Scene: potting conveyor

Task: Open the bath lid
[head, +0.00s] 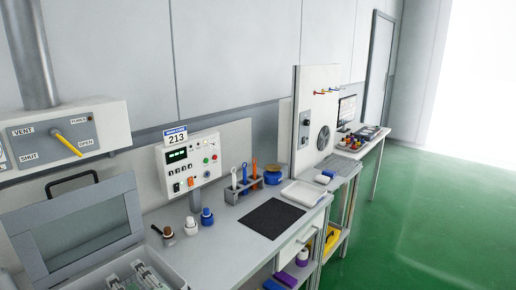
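The bath lid (28,222) is a grey framed panel with a clear window and a black handle (72,182) along its top edge. It stands raised and leans back at the left of the head view. In front of it is the light grey bath (172,271), cut off by the bottom edge of the picture. Its visible part is uncovered and shows clear and white fittings (148,275) inside. I cannot make out either gripper in the picture, and nothing is seen touching the handle.
A vent box with a yellow lever (68,143) is on the wall above the lid. Right of the bath are small bottles (207,217), a control panel (190,163), a tool rack (245,190), a black mat (271,218) and a white tray (306,193). Green floor is open at right.

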